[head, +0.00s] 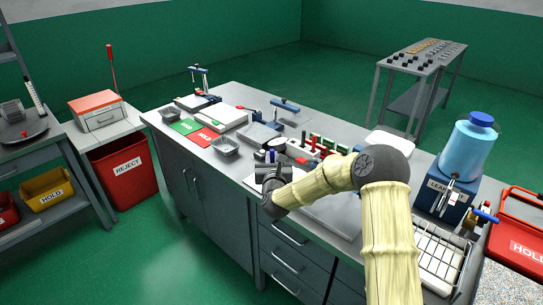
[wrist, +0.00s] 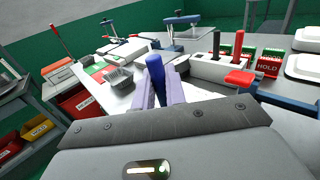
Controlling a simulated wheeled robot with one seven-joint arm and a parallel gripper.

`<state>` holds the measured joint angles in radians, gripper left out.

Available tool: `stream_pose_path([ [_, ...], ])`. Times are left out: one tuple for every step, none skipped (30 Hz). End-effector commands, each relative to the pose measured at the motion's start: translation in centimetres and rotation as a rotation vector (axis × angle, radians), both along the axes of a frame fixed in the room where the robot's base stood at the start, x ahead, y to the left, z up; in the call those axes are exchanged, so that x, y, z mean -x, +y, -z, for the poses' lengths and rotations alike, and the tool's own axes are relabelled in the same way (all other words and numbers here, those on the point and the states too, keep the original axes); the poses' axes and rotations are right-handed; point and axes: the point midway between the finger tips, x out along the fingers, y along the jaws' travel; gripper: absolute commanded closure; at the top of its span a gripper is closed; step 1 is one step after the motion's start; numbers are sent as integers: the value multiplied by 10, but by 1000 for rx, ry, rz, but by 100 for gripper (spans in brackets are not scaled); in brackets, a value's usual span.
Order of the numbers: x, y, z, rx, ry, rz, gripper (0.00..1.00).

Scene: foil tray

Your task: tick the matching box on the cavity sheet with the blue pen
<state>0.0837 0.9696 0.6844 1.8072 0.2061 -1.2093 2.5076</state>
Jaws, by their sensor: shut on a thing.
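My gripper (wrist: 166,88) is shut on the blue pen (wrist: 154,70), which stands nearly upright between its pale purple fingers in the wrist view. The pen's lower end is hidden by the fingers and gripper body. In the head view my gripper (head: 271,158) is over the front part of the bench. A white sheet (head: 254,183) lies under it, mostly covered by the gripper and arm. White sheet surface also shows beside the fingers in the wrist view (wrist: 121,101). Its boxes and print cannot be read, and I cannot tell whether the pen touches it.
Foil trays (head: 225,146) and green and red mats (head: 205,137) lie left of my gripper. A red REJECT bin (head: 127,170) is beyond the bench's left end.

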Motion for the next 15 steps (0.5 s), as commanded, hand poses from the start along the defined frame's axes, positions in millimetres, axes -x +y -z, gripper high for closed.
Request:
stream_pose_path([
  [0,1,8,0,2,-1,100],
  [0,0,10,0,2,-1,100],
  [0,0,14,0,1,-1,100],
  [0,0,17,0,0,0,100],
  [0,0,19,0,0,-1,100],
  [0,0,26,0,-1,0,100],
  [0,0,29,-1,-1,0,100],
  [0,0,32,-1,-1,0,100],
  [0,0,35,-1,-1,0,100],
  [0,0,37,-1,-1,0,100],
  [0,0,38,-1,-1,0,100],
  [0,0,40,-1,-1,-1,100],
  [0,0,41,-1,-1,-1,100],
  [0,0,41,-1,-1,-1,100],
  [0,0,42,0,-1,-1,100],
])
